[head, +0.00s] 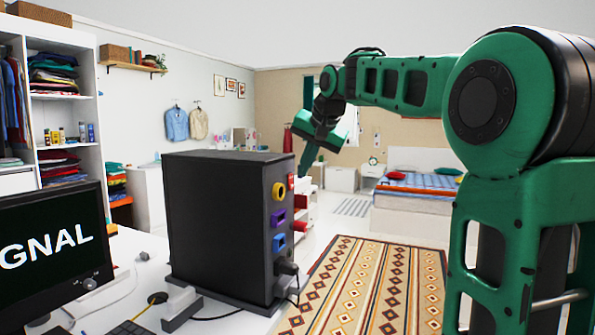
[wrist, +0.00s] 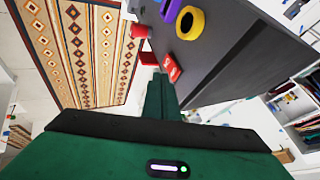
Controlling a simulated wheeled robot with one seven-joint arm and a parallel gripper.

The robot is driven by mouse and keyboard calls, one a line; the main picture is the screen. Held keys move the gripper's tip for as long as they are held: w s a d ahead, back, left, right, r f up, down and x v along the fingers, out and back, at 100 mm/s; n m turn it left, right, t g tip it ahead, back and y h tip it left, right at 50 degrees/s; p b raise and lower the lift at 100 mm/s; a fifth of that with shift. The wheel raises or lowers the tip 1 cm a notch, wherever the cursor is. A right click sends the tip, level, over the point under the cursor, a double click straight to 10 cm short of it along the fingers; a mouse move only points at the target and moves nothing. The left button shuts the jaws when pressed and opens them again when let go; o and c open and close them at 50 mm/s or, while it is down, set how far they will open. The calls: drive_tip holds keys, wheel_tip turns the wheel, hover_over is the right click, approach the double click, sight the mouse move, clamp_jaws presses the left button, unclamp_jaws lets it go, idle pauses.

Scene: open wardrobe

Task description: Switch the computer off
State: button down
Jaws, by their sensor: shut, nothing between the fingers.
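The computer (head: 215,220) is a dark grey tower standing on the white desk. Its right-hand face carries a red switch (head: 291,181) near the top, a yellow ring, and purple and blue sockets below. The red switch, with a white mark, also shows in the wrist view (wrist: 172,68). My gripper (head: 308,160) is shut and empty, pointing down beyond the tower's upper right edge. In the wrist view my fingertips (wrist: 162,80) appear close to the red switch; I cannot tell whether they touch. The monitor (head: 50,250) at left is dark with the white letters "GNAL".
A yellow ring (wrist: 190,22) and a purple socket (wrist: 171,9) stick out near the switch. A black plug and cable sit low on the tower. A patterned rug (head: 365,285) covers open floor right of the desk. A wardrobe (head: 65,110) stands at left.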

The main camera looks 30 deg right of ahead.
drive_tip(key=v, duration=1)
drive_tip(key=shift+r, duration=0.45)
drive_tip(key=shift+s+d+f, duration=0.1)
drive_tip(key=s+f+n+g, duration=0.1)
drive_tip(key=s+f+g, duration=0.2)
drive_tip(key=s+f, duration=1.4)
drive_tip(key=s+f+n+g, duration=0.1)
drive_tip(key=s+f+g, duration=0.3)
drive_tip(key=s+f, duration=1.3)
wheel_tip(320, 180, down, 6)
drive_tip(key=shift+f+n+g+y, duration=0.15)
drive_tip(key=shift+n+g+y, duration=0.15)
drive_tip(key=shift+w+f, duration=0.2)
drive_tip(key=shift+w, duration=0.4)
